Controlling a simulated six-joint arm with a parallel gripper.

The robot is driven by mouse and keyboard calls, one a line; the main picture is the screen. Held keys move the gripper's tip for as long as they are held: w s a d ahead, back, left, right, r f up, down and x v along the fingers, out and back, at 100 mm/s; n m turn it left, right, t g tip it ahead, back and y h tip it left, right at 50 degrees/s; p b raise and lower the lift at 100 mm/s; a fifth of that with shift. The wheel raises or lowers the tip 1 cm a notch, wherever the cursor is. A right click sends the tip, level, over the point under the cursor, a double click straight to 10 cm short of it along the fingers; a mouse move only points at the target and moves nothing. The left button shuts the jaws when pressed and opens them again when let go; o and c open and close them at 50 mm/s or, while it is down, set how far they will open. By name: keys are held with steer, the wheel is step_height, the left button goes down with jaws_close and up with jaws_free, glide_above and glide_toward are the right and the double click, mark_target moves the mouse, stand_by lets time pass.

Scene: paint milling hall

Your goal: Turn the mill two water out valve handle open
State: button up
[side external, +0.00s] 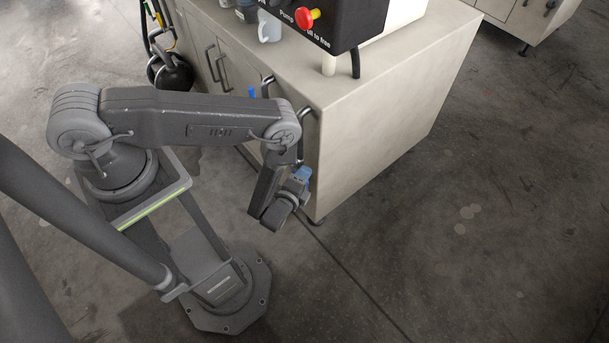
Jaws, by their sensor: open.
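My gripper (301,177) is at the end of my bent arm, low beside the near corner of the pale cabinet. It is small in view, with blue at its tip, and it is open with nothing visible held in it. I cannot make out a valve that is clearly the mill two water out valve. A small blue upright piece (252,92) shows just above my forearm, by the cabinet front. It may be a handle, but I cannot tell, and my arm hides what lies below it.
The pale cabinet (385,120) has bar handles on its front. On it stand a black control box (345,22) with a red knob (307,17) and a light mug (269,27). A dark round vessel with hoses (170,72) is at left. Floor (470,240) on the right is clear.

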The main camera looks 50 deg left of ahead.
steer(key=shift+w+a+f, duration=0.1)
steer(key=shift+w+a, duration=0.1)
steer(key=shift+w, duration=0.25)
jaws_close()
stand_by(0.3)
